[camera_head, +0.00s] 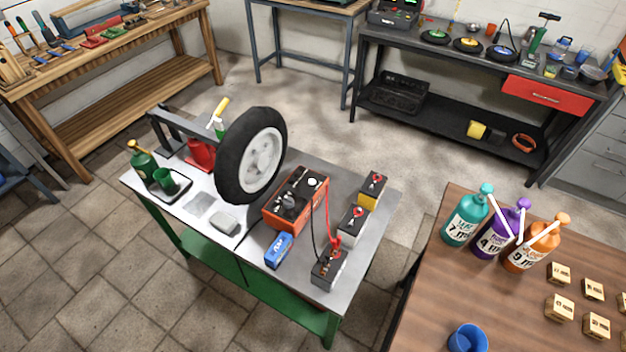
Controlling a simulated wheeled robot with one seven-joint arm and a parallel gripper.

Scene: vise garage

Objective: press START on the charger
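The charger (283,217) is an orange-red box with a dark top panel, standing on the grey top of the green-framed workbench (215,243) in the middle of the view. A dark knob and a small round white part show on its top; the START label is too small to read. A red cable (328,215) and a black cable run from the charger side to the front battery (328,270). Two more batteries stand behind it, a grey one (353,225) and one with a yellow lower part (371,190). My gripper is not in view.
A wheel (252,155) stands upright left of the charger. A blue box (278,251) and a grey block (224,222) lie in front. A brown table (427,295) with bottles and small wooden blocks is at the right. Tiled floor is clear at the lower left.

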